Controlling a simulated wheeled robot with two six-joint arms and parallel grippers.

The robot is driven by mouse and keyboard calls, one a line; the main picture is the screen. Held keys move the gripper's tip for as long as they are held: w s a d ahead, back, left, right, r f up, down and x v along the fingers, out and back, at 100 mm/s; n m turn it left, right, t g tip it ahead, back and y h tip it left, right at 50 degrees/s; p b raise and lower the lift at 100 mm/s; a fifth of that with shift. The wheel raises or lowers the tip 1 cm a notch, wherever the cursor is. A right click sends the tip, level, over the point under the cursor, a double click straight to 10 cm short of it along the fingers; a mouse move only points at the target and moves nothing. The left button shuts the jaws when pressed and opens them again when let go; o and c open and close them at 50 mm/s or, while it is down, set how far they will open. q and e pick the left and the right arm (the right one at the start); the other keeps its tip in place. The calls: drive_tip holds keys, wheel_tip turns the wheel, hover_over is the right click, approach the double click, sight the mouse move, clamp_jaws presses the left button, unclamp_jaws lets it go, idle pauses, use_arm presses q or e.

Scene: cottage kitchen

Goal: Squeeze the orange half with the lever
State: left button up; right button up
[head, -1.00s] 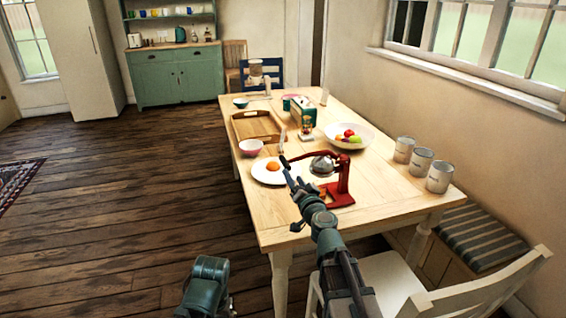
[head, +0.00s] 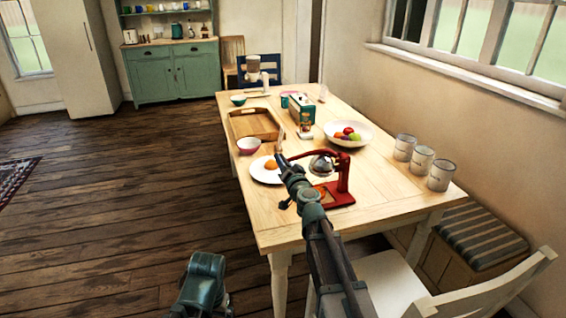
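The red lever press (head: 343,178) stands on the near part of the table, its metal cone (head: 321,165) hanging above its base. The red lever (head: 305,154) reaches left from the press, roughly level. An orange half (head: 271,164) lies on the white plate (head: 259,176) left of the press. My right gripper (head: 282,163) is at the lever's left end. Whether its fingers are open or shut on the lever cannot be made out. My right arm hides part of the press base and the plate's edge. My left arm shows at the bottom, without its gripper.
A white fruit bowl (head: 364,141) and several tins (head: 422,160) stand to the right. A green box (head: 301,109) is farther back. The near table corner (head: 268,236) is clear.

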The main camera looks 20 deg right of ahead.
clamp_jaws()
idle(1.1)
